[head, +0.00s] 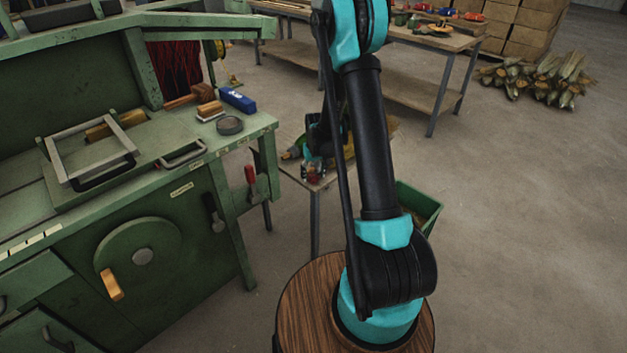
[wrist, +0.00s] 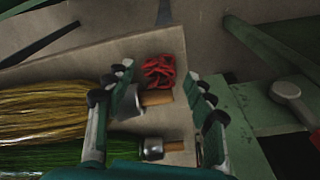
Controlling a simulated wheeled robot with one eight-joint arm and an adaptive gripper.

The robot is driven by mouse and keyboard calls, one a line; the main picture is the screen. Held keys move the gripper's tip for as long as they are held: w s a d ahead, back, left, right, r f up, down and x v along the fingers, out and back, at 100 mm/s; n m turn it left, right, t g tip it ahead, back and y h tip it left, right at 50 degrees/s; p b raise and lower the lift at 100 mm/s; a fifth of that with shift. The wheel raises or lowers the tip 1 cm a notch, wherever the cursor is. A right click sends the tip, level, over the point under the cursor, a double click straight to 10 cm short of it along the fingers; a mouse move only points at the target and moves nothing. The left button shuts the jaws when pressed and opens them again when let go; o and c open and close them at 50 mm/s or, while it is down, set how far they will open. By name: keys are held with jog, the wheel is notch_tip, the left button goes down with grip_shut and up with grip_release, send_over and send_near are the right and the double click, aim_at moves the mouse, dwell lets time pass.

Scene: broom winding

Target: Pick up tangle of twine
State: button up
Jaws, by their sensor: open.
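The tangle of twine (wrist: 159,71) is a small red clump on a pale table top in the wrist view, near the table's edge. My gripper (wrist: 162,88) is open there, with a finger on either side of the tangle's column in the picture and the tangle just beyond the fingertips. I cannot tell how far above the table the fingers are. In the head view my gripper (head: 314,172) is small and partly hidden by my arm, over the side table. The tangle is hard to make out there.
Two brooms, one with yellow bristles (wrist: 45,98) and one with green bristles (wrist: 55,158), lie beside the tangle, their wooden handles between my fingers. The green machine (head: 170,215) stands left. A green bin (head: 420,205) stands behind my arm. Open floor lies right.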

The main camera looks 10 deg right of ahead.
jog(key=shift+f, duration=0.15)
jog(key=c, duration=0.8)
jog(key=shift+c, duration=0.2)
